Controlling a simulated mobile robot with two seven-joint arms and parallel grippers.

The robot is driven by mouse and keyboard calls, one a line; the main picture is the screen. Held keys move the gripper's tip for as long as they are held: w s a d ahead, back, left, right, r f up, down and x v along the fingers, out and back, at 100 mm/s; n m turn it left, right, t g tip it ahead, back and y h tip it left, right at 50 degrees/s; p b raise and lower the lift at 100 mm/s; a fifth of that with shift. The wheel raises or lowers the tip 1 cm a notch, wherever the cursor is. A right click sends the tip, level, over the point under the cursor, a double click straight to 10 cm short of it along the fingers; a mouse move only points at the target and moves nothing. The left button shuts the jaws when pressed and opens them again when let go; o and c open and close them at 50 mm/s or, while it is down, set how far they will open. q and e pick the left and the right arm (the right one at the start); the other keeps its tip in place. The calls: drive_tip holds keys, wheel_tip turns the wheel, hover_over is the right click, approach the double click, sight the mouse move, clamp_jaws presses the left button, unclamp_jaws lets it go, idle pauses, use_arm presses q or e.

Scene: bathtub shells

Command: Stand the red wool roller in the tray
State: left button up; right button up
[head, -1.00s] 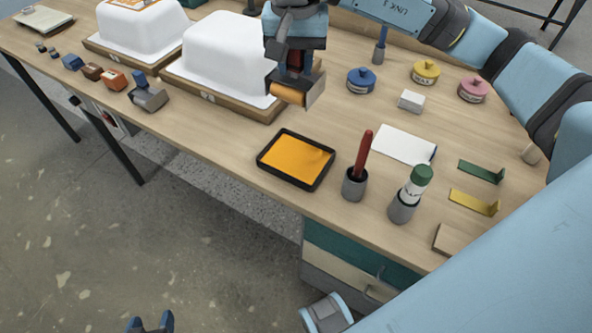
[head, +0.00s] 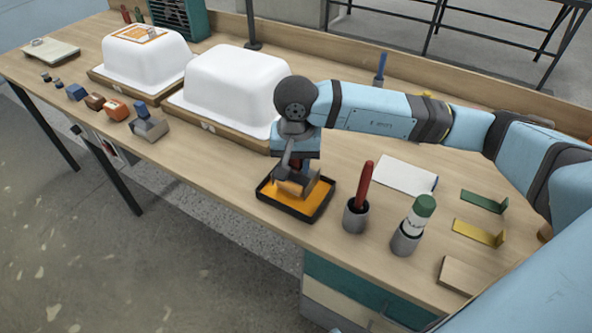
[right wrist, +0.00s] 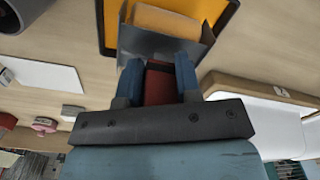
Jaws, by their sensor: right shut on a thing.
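The black tray (head: 325,207) with orange paint in it lies near the table's front edge; its rim also shows in the right wrist view (right wrist: 232,14). My right gripper (head: 298,172) is over the tray. In the right wrist view, its blue fingers (right wrist: 158,85) are shut on the red handle of the wool roller (right wrist: 157,88). The roller's grey frame and orange sleeve (right wrist: 165,20) reach out over the tray. In the head view, the roller's grey frame (head: 312,187) is over the orange area. I cannot tell whether it touches the tray. My left gripper is out of view.
A grey cup (head: 355,218) with a red-handled tool stands just right of the tray. Another cup (head: 405,240) holds a green-capped bottle. A white tub shell (head: 235,88) on a wooden base stands behind left. Bare tabletop lies left of the tray.

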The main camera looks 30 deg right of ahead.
sight(296, 172)
drive_tip(key=shift+f, duration=1.35)
drive_tip(key=shift+f+b, duration=0.2)
drive_tip(key=shift+b, duration=0.1)
drive_tip(key=o, duration=1)
drive_tip(key=shift+c, duration=0.2)
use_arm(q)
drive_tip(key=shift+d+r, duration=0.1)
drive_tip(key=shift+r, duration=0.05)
use_arm(e)
drive_tip(key=shift+r+p, duration=0.3)
drive_tip(key=shift+p, duration=0.05)
use_arm(q)
drive_tip(key=shift+p, duration=0.3)
use_arm(e)
wheel_tip(296, 172, up, 12)
drive_tip(key=shift+s+a+f, duration=0.1)
drive_tip(key=shift+s, duration=0.05)
